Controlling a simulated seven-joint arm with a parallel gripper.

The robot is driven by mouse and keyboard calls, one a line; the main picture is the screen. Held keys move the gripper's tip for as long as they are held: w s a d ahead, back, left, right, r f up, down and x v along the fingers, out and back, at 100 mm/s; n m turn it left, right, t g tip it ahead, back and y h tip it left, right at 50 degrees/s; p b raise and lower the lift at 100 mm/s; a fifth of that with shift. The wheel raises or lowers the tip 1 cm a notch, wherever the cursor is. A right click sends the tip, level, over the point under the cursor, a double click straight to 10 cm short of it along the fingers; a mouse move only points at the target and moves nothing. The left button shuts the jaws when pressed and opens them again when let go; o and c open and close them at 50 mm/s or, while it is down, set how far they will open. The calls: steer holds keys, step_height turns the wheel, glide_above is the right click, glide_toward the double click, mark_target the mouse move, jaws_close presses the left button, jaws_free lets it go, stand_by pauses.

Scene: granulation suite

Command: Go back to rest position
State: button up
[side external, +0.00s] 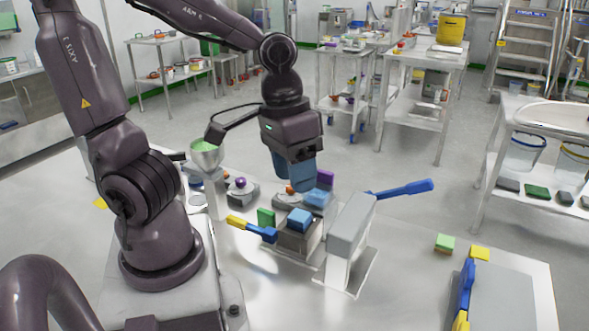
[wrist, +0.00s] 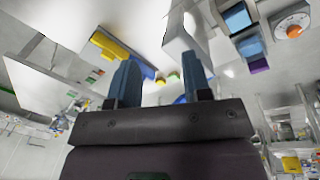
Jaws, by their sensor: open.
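My gripper (side external: 293,186) hangs from my arm over the middle of the steel table, its blue fingers pointing down. In the side view it is close to the blue blocks, and whether it touches anything there cannot be told. In the wrist view my gripper (wrist: 160,72) shows two blue fingers spread apart, with no object held between them. My arm is bent up and over, away from its base at the left.
A blue block (side external: 299,219) sits on a grey box. Near it are another blue block (side external: 317,198), a purple block (side external: 326,177), a grey stand (side external: 348,240) and a blue handle (side external: 402,188). A bowl (side external: 206,157) stands left. The table's front middle is clear.

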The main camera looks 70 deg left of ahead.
stand_by(0.4)
step_height(320, 180, up, 8)
steer(key=s+m+t+y, duration=0.1)
steer(key=m+t, duration=0.1)
steer(key=t, duration=0.2)
steer(key=shift+s+f+y, duration=0.25)
steer(key=shift+s+y, duration=0.05)
steer(key=shift+s, duration=0.05)
stand_by(1.8)
